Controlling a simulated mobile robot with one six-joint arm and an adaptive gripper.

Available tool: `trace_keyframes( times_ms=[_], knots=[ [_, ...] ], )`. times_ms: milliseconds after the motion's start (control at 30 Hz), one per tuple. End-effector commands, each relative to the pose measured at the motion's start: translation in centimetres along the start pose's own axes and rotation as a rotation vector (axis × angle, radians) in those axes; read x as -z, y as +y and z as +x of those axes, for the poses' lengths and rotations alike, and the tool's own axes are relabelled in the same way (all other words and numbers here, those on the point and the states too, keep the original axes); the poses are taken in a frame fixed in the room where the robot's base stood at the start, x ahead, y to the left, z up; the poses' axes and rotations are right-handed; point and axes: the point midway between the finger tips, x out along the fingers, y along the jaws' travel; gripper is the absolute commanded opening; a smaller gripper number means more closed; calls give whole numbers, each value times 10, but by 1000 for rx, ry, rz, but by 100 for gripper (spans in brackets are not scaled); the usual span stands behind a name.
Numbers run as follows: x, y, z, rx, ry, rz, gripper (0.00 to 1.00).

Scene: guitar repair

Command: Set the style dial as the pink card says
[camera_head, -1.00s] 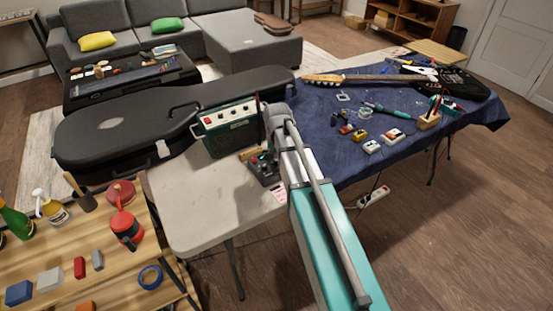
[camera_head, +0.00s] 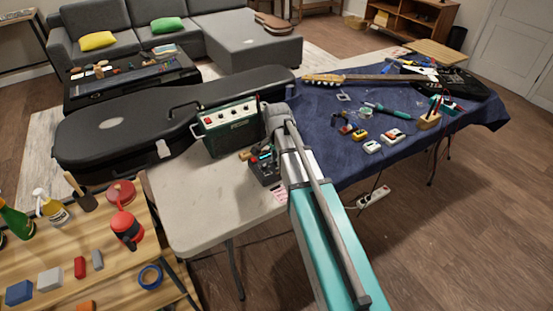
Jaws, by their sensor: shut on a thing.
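A small dark pedal-like unit (camera_head: 263,170) with small bright parts on top lies on the bare pale end of the table, in front of the green amplifier. Its right side is hidden by my arm. The style dial cannot be made out at this size. A small pink card (camera_head: 280,197) lies at the table's front edge, partly covered by my arm; its writing is too small to read. My arm reaches up from the bottom right to beside the amplifier. My gripper is hidden behind the arm.
The green amplifier (camera_head: 230,130) stands behind the unit, beside a large black guitar case (camera_head: 120,128). The blue cloth (camera_head: 335,170) to the right bears several small pedals, tools and a guitar. Bare tabletop (camera_head: 195,195) is free on the left.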

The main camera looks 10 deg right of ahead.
Motion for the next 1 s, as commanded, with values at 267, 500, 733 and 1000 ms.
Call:
trace_keyframes(
  times_ms=[267, 500, 733, 1000],
  knots=[
    [0, 0, 0, 0, 0, -2, 26],
    [0, 0, 0, 0, 1, -2, 59],
    [0, 0, 0, 0, 1, -2, 59],
    [0, 0, 0, 0, 1, -25, 59]
  ],
)
